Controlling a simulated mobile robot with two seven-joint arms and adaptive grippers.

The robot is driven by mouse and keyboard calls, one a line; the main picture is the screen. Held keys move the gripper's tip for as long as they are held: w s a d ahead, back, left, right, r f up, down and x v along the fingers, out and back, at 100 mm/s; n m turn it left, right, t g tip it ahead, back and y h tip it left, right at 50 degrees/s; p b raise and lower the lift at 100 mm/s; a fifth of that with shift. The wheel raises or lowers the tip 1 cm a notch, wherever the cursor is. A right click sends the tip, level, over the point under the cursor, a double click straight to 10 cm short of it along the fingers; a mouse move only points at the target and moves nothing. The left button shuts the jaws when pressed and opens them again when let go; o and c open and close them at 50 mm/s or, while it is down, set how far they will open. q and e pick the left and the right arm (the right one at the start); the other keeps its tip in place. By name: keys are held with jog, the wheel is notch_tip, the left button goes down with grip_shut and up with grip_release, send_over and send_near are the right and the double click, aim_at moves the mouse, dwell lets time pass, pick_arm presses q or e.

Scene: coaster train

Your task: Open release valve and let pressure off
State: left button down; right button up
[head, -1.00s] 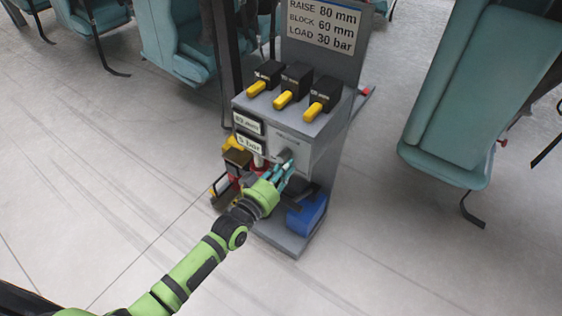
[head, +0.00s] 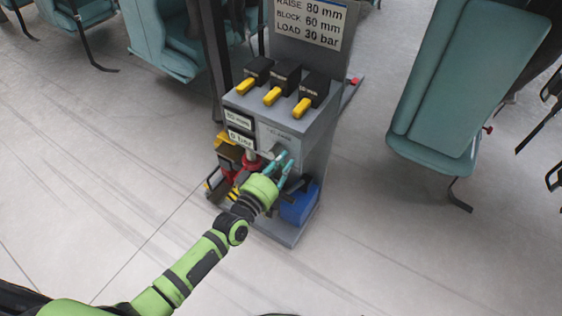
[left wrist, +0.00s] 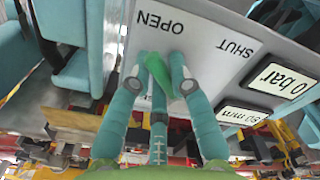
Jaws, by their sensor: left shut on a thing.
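The release valve's green handle (left wrist: 158,72) shows in the left wrist view, below the upside-down word OPEN on the grey panel (left wrist: 205,60). SHUT is printed to its right. My left gripper (head: 284,166) is at the front of the grey console (head: 318,150), its teal fingers shut around the handle. In the head view the fingers mostly hide the handle. The pressure display (head: 241,139) reads 0 bar, also in the left wrist view (left wrist: 282,80). The height display (head: 239,120) above it reads 80 mm. My right gripper is not in view.
Three yellow-handled levers (head: 272,95) stand on the console top, below a sign (head: 310,22) reading RAISE 80 mm, BLOCK 60 mm, LOAD 30 bar. A blue box (head: 299,205) sits at the console's base. Teal seats (head: 455,90) stand around; the floor at front is clear.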

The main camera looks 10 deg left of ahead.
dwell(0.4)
pick_arm(q)
jog(key=c, duration=1.4)
grip_release()
jog(key=v, duration=1.2)
